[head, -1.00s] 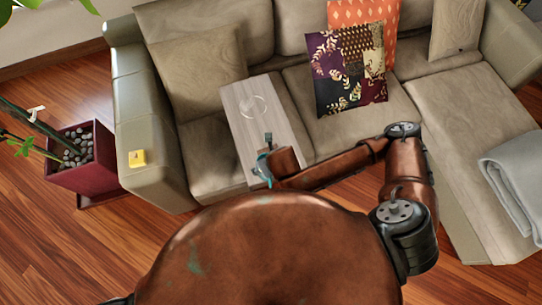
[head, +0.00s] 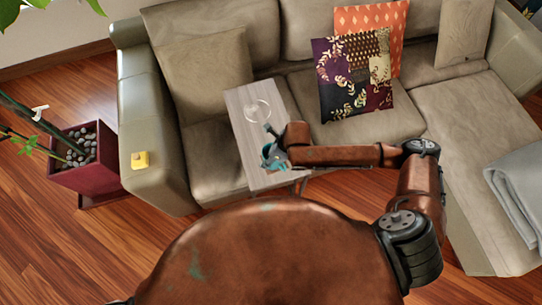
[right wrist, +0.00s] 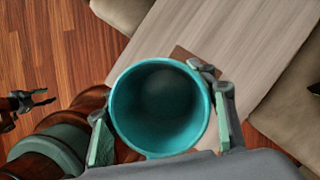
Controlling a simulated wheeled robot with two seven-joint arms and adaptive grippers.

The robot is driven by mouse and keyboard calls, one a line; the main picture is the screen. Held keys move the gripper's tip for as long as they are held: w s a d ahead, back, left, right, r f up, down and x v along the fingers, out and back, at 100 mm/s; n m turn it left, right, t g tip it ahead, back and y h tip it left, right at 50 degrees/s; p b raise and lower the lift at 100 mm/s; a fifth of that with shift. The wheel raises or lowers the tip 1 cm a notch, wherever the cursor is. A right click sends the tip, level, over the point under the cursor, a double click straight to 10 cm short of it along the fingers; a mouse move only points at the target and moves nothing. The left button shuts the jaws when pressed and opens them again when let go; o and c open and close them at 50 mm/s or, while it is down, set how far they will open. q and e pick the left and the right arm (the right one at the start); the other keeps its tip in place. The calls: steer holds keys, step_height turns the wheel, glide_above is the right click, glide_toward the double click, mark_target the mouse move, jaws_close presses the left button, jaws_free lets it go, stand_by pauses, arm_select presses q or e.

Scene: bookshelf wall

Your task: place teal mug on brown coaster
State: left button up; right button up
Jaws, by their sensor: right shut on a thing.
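The teal mug (right wrist: 160,108) is between the fingers of my right gripper (right wrist: 163,115), which is shut on it. In the right wrist view I look down into its open, empty top. In the head view the mug (head: 269,158) shows small beside my right gripper (head: 271,147), over the near part of the light wood table (head: 240,103). A brown patch, likely the brown coaster (right wrist: 181,53), shows on the table just past the mug's rim; the rest is hidden by the mug. My left gripper (right wrist: 38,98) shows at the left of the right wrist view, open and empty, away from the table.
A clear round glass-like thing (head: 257,110) stands on the table's far part. A grey sofa (head: 215,145) surrounds the table, with patterned cushions (head: 352,75). A yellow item (head: 140,160) sits on the sofa arm. A red planter (head: 90,160) stands at left.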

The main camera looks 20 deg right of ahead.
steer(key=w+f, duration=0.1)
steer(key=d+f, duration=0.1)
steer(key=w+f, duration=0.1)
steer(key=f, duration=0.1)
steer(key=shift+w+d+b, duration=0.3)
steer(key=shift+w+b, duration=0.05)
step_height(320, 180, down, 3)
steer(key=shift+w+d+f+b, duration=0.1)
steer(key=shift+d+f+b, duration=0.1)
steer(key=shift+b, duration=0.1)
steer(key=o, duration=1.4)
steer(key=shift+o, duration=0.2)
steer(key=shift+r, duration=0.1)
steer(key=p+v, duration=0.2)
steer(key=v, duration=1)
